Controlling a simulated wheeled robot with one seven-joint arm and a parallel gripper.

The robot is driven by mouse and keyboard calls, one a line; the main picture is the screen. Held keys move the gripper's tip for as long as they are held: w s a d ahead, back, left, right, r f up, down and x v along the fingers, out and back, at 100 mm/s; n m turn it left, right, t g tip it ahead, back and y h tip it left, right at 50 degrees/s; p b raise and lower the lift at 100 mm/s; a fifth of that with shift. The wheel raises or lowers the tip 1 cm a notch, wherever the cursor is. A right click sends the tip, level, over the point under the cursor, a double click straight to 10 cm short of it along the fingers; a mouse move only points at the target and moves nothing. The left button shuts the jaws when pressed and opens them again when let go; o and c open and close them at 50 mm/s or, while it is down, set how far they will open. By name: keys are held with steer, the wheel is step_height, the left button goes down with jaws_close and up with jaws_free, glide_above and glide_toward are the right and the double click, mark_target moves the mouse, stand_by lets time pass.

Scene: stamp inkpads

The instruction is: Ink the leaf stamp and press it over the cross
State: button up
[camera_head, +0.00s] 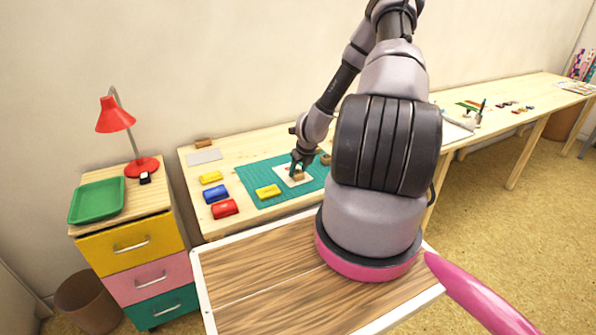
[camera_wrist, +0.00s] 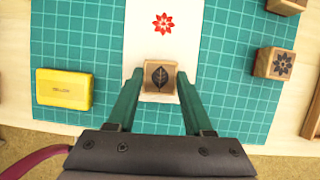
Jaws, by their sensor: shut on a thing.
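The leaf stamp (camera_wrist: 159,77), a wooden block with a dark leaf picture on top, is between the fingers of my gripper (camera_wrist: 159,82), which is shut on it. In the wrist view it is over the white paper (camera_wrist: 140,30), below a red flower print (camera_wrist: 163,23). I cannot tell whether it touches the paper. No cross shows; the stamp and fingers hide part of the paper. In the head view my gripper (camera_head: 298,172) is over the paper.
A flower stamp (camera_wrist: 274,63) stands right of the paper, with another block (camera_wrist: 287,5) beyond it. A blue inkpad (camera_head: 216,194), a red inkpad (camera_head: 225,208) and another yellow one (camera_head: 211,177) are on the table left of the mat.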

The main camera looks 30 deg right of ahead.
steer(key=shift+r, duration=0.1)
stand_by(0.3)
steer(key=shift+r, duration=0.45)
steer(key=shift+r, duration=2.8)
